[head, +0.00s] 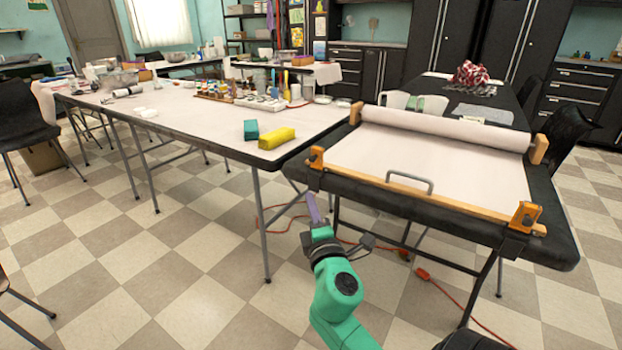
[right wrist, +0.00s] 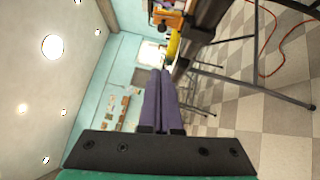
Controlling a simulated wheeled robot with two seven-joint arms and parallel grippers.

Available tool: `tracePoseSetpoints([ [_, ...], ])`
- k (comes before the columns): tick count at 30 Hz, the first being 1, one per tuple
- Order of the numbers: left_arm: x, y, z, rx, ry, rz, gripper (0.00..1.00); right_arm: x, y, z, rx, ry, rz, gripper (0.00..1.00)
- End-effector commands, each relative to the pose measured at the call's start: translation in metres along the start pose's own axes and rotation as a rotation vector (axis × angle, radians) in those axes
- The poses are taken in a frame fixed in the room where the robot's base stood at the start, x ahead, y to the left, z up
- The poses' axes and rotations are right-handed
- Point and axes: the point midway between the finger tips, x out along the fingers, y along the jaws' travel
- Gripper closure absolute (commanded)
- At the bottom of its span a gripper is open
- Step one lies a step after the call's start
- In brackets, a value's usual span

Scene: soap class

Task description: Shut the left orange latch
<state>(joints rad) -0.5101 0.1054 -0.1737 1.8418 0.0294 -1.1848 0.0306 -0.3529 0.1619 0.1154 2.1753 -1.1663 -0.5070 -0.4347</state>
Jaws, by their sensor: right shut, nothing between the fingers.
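The left orange latch (head: 316,157) sits at the left end of the wooden front bar (head: 425,195) of a paper-roll frame on a black table. An orange latch part (right wrist: 170,20) also shows near the top of the right wrist view, beside the dark table edge. I cannot tell whether the left latch is open or shut. My right gripper (head: 312,205) has purple fingers, shut and empty, just below and in front of the left latch, apart from it. The closed fingers (right wrist: 160,74) show in the right wrist view. My left gripper is out of view.
A second orange latch (head: 524,216) is at the bar's right end. A grey handle (head: 411,180) stands on the bar between them. The paper roll (head: 445,130) lies at the back. A yellow block (head: 277,138) and green block (head: 251,130) lie on the left table. An orange cable crosses the floor.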

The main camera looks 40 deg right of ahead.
Motion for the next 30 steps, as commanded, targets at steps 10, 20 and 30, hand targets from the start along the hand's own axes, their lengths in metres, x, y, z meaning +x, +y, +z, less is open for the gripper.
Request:
tracePoseSetpoints([
  [10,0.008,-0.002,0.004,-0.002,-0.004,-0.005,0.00,0.029,0.003,0.000,0.003,0.001,0.001,1.00],
  [20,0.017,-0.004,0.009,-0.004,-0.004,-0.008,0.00,0.102,0.001,-0.001,0.004,0.002,0.000,1.00],
  [30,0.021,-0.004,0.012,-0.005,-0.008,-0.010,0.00,0.129,-0.001,0.027,0.004,0.003,-0.003,1.00],
])
